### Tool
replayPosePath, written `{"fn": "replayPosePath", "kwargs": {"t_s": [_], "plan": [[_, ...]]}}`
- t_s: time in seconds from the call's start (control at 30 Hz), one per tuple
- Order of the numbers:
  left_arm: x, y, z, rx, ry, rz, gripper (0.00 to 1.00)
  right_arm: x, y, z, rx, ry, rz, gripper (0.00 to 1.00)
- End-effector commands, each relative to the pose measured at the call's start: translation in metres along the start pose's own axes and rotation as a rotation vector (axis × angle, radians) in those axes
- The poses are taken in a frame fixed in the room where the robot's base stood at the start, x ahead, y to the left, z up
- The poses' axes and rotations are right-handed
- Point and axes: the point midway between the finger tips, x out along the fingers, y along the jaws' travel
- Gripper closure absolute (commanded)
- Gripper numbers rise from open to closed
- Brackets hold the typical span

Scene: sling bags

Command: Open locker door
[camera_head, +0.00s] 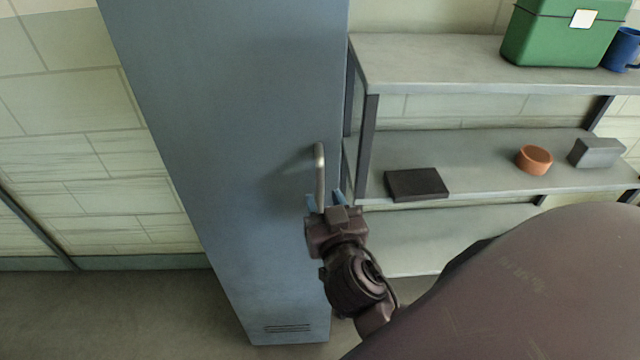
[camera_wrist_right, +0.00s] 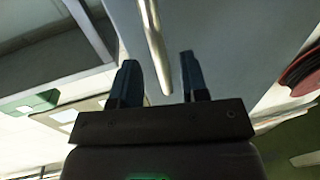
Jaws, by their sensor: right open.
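The tall blue-grey locker (camera_head: 240,130) stands upright, its door closed as far as I can see. A vertical metal bar handle (camera_head: 319,172) is fixed on the door near its right edge. My right gripper (camera_head: 325,200) is open at the lower end of the handle. In the right wrist view the handle (camera_wrist_right: 153,45) reaches down between the two fingers of the gripper (camera_wrist_right: 158,85), and the fingers show a gap on each side of it. My left gripper is not in view.
A shelf unit (camera_head: 440,60) stands right beside the locker. It holds a green box (camera_head: 558,35), a blue mug (camera_head: 622,50), a dark flat block (camera_head: 416,184), an orange bowl (camera_head: 535,160) and a grey box (camera_head: 596,152). The floor (camera_head: 110,310) left of the locker is clear.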

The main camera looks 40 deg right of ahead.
Motion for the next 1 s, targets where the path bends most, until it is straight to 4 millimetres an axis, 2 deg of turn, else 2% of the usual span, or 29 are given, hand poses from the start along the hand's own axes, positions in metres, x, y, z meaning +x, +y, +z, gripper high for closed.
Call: {"fn": "replayPosePath", "kwargs": {"t_s": [0.1, 0.3, 0.7, 0.97, 1.0], "plan": [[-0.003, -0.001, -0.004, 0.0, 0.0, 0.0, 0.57, 0.016, 0.0, -0.002, -0.003, 0.002, 0.0, 0.59], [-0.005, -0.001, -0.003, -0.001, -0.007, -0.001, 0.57, 0.032, 0.0, -0.001, -0.002, 0.0, 0.0, 0.59], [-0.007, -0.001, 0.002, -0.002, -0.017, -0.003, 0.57, 0.036, 0.001, 0.0, -0.001, 0.0, 0.001, 0.59], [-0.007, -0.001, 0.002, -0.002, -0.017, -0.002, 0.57, 0.036, 0.0, 0.0, -0.001, 0.0, 0.001, 0.99], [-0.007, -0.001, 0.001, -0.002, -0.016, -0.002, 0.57, 0.036, 0.0, 0.0, -0.001, 0.0, 0.001, 1.0]]}}
